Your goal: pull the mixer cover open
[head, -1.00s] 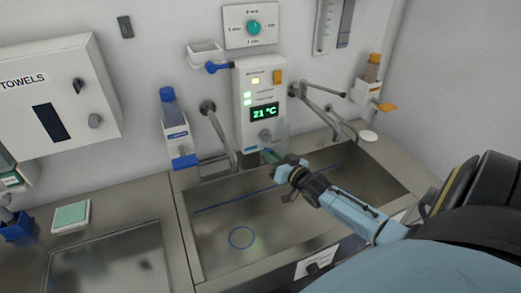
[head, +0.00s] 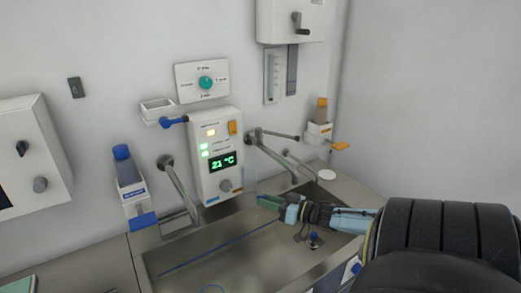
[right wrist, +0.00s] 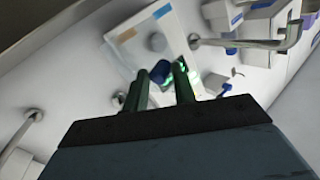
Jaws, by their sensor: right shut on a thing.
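The mixer unit (head: 217,155) is a white wall panel with a lit 21 °C display, an orange switch and a round knob (head: 225,186). Its clear cover is very faint, and I cannot tell its angle. My right gripper (head: 266,202) is just right of the panel's lower end, over the sink. In the right wrist view the mixer panel (right wrist: 137,45) appears tilted beyond the green fingers (right wrist: 161,82). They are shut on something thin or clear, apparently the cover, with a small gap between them. A dark blue piece shows between the fingers. My left gripper is out of view.
Metal taps stand left (head: 180,185) and right (head: 275,150) of the panel. A blue-capped dispenser (head: 128,180) is at left and an orange-topped one (head: 319,125) at right. The steel sink (head: 200,262) is below. A small blue-topped item (head: 314,240) is near my right arm.

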